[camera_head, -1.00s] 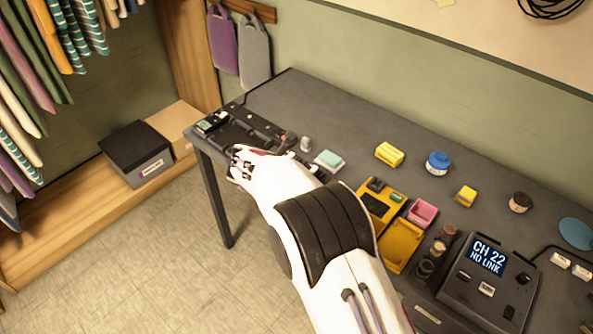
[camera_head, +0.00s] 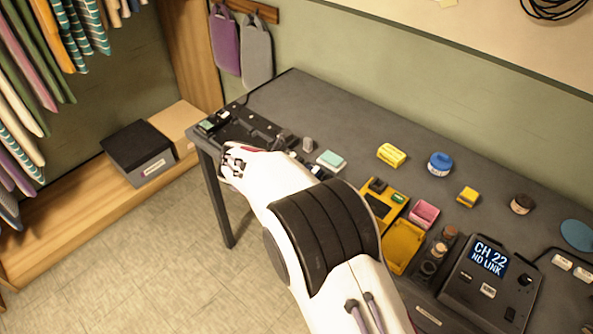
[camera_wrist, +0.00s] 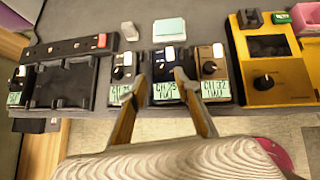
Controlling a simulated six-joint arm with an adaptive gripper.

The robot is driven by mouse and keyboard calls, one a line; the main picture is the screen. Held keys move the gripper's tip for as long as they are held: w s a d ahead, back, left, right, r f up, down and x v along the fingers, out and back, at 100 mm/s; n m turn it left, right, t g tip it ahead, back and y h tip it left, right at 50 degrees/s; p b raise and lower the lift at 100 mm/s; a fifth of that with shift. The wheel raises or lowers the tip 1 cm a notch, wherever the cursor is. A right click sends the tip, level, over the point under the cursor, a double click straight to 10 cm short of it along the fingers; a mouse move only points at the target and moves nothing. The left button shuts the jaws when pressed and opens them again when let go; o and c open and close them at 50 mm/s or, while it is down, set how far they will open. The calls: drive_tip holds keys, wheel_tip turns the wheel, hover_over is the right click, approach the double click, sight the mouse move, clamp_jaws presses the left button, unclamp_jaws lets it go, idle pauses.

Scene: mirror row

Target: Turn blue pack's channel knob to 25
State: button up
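The dark blue pack (camera_wrist: 168,58) stands in the row in the middle of the wrist view, with a white tab on top. Its black channel knob sits between my fingertips. Its green label below is partly covered by my fingers and too blurred to read surely. My gripper (camera_wrist: 160,76) is open, one finger on each side of the blue pack's front; I cannot tell if either finger touches the knob. In the head view my own arm hides the blue pack and fingertips. The receiver screen (camera_head: 488,258) reads CH 22, NO LINK.
A grey pack (camera_wrist: 123,72) stands close left of the blue one and a brown pack (camera_wrist: 209,68) close right. A black charging tray (camera_wrist: 64,84) lies further left, a yellow unit (camera_wrist: 265,84) further right. A mint pad (camera_wrist: 169,30) lies behind.

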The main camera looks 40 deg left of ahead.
drive_tip(key=v, duration=0.8)
drive_tip(key=shift+s+r, duration=0.1)
drive_tip(key=shift+r, duration=0.05)
idle(0.5)
